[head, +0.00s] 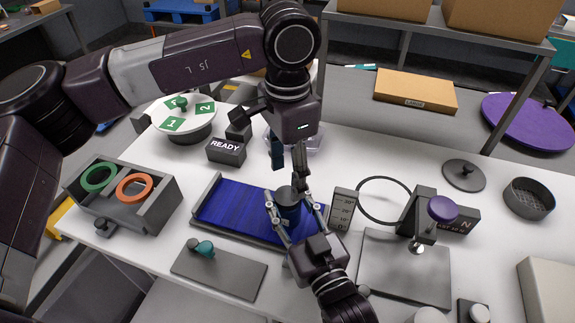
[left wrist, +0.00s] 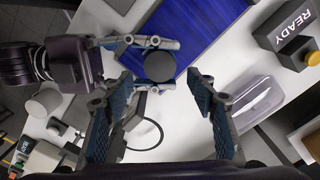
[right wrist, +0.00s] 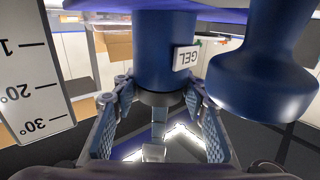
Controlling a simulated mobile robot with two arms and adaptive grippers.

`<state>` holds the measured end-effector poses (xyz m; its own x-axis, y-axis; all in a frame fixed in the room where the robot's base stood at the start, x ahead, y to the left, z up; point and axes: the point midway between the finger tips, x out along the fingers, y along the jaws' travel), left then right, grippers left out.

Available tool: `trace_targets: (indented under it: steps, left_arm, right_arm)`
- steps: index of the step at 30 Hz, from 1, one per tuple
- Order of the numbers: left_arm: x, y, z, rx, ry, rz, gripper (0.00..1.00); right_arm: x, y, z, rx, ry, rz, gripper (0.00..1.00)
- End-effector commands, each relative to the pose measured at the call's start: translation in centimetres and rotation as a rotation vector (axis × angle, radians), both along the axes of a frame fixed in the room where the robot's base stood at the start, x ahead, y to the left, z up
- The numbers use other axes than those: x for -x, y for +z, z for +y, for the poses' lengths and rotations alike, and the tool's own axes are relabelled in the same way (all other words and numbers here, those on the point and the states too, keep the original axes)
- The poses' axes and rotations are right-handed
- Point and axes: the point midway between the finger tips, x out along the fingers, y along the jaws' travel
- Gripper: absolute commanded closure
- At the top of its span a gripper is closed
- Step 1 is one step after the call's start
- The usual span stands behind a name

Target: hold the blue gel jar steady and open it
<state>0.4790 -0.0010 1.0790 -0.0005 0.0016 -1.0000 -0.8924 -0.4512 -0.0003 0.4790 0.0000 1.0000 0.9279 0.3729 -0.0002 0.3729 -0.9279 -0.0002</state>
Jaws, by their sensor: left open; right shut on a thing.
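The blue gel jar (head: 289,212) stands upright on the blue slatted mat, its dark round lid (head: 290,194) on top. In the left wrist view the lid (left wrist: 160,66) shows from above. In the right wrist view the jar (right wrist: 160,50) appears upside down, with its GEL label. My right gripper (head: 296,224) is shut around the jar, one finger on each side. My left gripper (head: 289,160) is open and empty above and behind the jar. In the left wrist view its fingers (left wrist: 160,115) are apart, with the lid beyond them.
The blue mat (head: 230,205) has raised end walls. An angle scale (head: 341,210) stands close right of the jar. A ring and a purple knob (head: 442,208) are farther right. A READY block (head: 226,150) and clear container (left wrist: 255,100) sit behind. A large blue rounded shape (right wrist: 262,70) is unclear.

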Motion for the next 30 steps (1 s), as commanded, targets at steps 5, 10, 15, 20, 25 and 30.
trace_targets:
  steps: [5,10,15,20,25,30]
  left_arm:
    - [0.1,-2.9,0.1,-0.001,0.002,0.003,0.48]
    - [0.0,-4.7,0.1,0.0,0.003,0.001,0.48]
    - [0.0,-5.3,0.0,0.001,0.003,0.0,0.48]
    - [0.0,-5.4,0.0,0.0,0.004,-0.001,0.48]
    - [0.0,-5.4,0.0,0.0,0.004,-0.001,0.61]
    - [0.0,-5.4,0.0,0.0,0.004,-0.001,0.8]
  right_arm:
    - [0.0,0.1,0.0,-0.001,0.0,-0.002,1.0]
    - [0.0,0.1,0.0,0.0,0.0,-0.001,1.0]
    - [0.0,0.1,0.0,0.0,0.0,-0.001,1.0]
    - [0.0,0.1,0.0,0.0,0.0,-0.001,1.0]
    - [0.0,0.1,0.0,0.0,0.0,-0.001,1.0]
    - [0.0,0.1,0.0,0.0,0.0,-0.001,1.0]
